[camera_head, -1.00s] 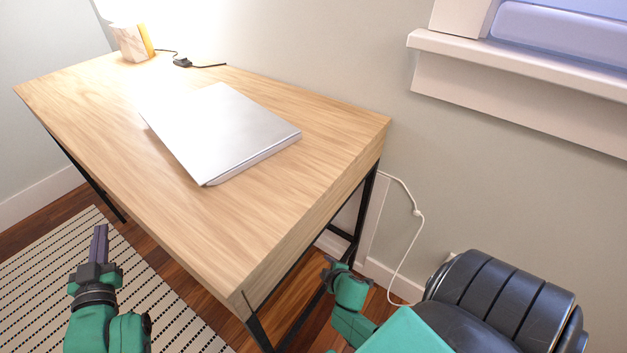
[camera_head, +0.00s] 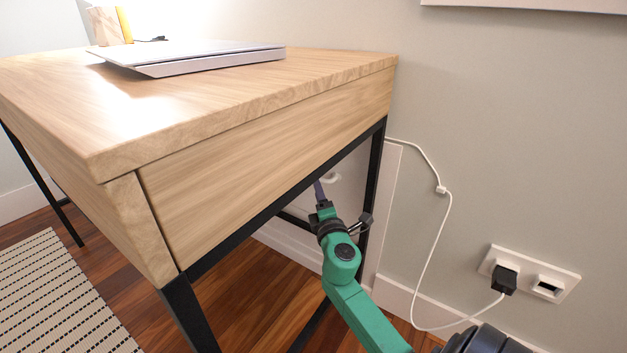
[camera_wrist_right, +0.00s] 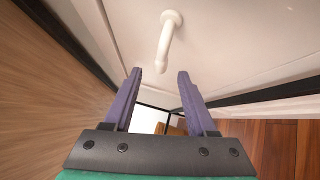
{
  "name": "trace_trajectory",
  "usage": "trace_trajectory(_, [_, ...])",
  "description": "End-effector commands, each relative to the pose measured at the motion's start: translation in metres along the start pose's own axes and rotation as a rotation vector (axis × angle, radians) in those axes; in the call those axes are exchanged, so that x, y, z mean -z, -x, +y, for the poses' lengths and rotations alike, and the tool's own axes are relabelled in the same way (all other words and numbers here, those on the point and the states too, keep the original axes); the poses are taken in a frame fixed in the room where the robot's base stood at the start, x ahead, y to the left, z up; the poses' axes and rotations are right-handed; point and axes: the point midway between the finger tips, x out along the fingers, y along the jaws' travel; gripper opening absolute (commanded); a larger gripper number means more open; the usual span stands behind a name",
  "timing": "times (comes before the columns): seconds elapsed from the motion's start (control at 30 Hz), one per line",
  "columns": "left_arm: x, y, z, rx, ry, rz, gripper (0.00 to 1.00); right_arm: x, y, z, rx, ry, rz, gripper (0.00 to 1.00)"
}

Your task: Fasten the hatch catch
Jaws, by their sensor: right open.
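The hatch (camera_head: 346,188) is a white panel low in the wall behind and under the desk. Its catch (camera_wrist_right: 167,42) is a white lever on a round base, pointing down and slightly left in the right wrist view. In the head view only a small part of the catch (camera_head: 332,177) shows under the desk edge. My right gripper (camera_head: 318,186) reaches under the desk toward it. In the right wrist view its two purple fingers (camera_wrist_right: 160,74) are open and apart, with the catch just beyond and between their tips, not clearly touched. My left gripper is out of view.
A silver laptop (camera_head: 210,62) lies on top. A white cord (camera_head: 424,270) runs down the wall to a plug (camera_head: 503,279) in the outlet. A striped rug (camera_head: 65,300) lies at left.

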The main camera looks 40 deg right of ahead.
Motion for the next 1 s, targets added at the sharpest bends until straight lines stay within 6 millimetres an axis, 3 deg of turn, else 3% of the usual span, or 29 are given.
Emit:
trace_trajectory(0.1, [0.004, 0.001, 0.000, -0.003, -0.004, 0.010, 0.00, 0.000, -0.032, -0.001, -0.003, 0.000, -0.001, 0.57])
trace_trajectory(0.23, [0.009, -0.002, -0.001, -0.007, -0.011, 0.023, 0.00, 0.001, -0.055, -0.002, -0.001, 0.000, 0.001, 0.57])
trace_trajectory(0.57, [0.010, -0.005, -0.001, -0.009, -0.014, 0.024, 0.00, 0.000, -0.065, -0.001, 0.002, -0.001, 0.001, 0.57])
trace_trajectory(0.6, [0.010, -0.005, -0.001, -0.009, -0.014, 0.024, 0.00, 0.000, -0.065, -0.001, 0.002, -0.001, 0.001, 0.49])
trace_trajectory(0.73, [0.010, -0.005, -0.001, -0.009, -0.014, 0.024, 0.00, 0.000, -0.064, -0.001, 0.002, -0.002, 0.001, 0.00])
trace_trajectory(1.0, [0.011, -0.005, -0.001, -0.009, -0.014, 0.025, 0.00, 0.001, -0.064, -0.002, 0.002, -0.002, 0.001, 0.00])
